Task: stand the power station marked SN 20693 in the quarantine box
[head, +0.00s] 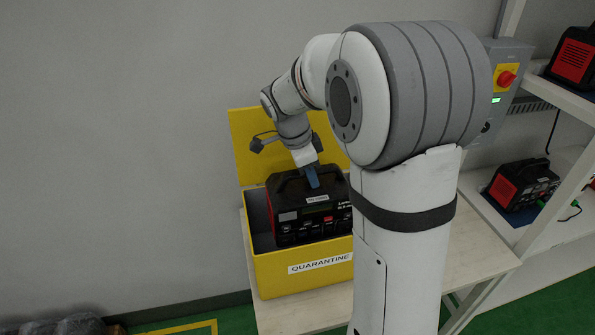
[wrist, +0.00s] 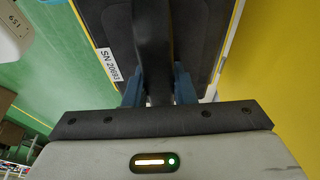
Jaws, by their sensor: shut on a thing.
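The power station marked SN 20693 (head: 300,208) is black and red, with a carry handle on top. It is upright and partly down inside the yellow quarantine box (head: 305,275), whose lid (head: 245,150) stands open behind. My gripper (head: 312,178) is above the power station with its blue fingers shut on the handle. In the wrist view my gripper (wrist: 158,85) clasps the black handle, and the label SN 20693 (wrist: 109,64) shows on the case beside it. The station's underside is hidden by the box's front wall, so I cannot tell whether it touches the floor.
The box stands on a pale wooden table (head: 480,245) beside a grey wall. A shelf on the right holds another power station (head: 522,183) with a green plug, and one higher up (head: 573,58). A grey control box with a red knob (head: 506,79) is behind my arm.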

